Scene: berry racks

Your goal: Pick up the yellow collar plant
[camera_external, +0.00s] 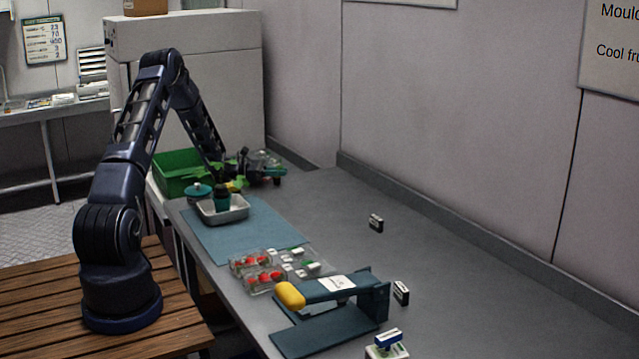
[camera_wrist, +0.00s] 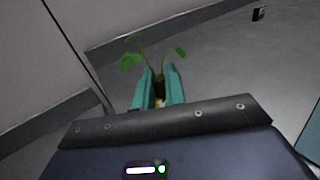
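The plant (camera_wrist: 131,59) with green leaves shows in the wrist view, its stem rising between my two teal fingers. Dark brown material and a small pale yellowish patch show low between them. In the external view a yellow patch (camera_external: 236,185) with green beside it sits under the end of my arm, at the far end of the bench. My gripper (camera_wrist: 158,82) has its fingers on both sides of the plant's base, with little or no gap visible. Whether they press on it is not clear. The collar is mostly hidden.
A green crate (camera_external: 180,181) stands left of my gripper. A pale tray (camera_external: 238,211) with a dark teal jar is nearer, on a blue mat (camera_external: 212,245). Clear items crowd just right of my gripper. Red berry punnets (camera_external: 262,286) and a yellow-ended press (camera_external: 290,295) are nearer.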

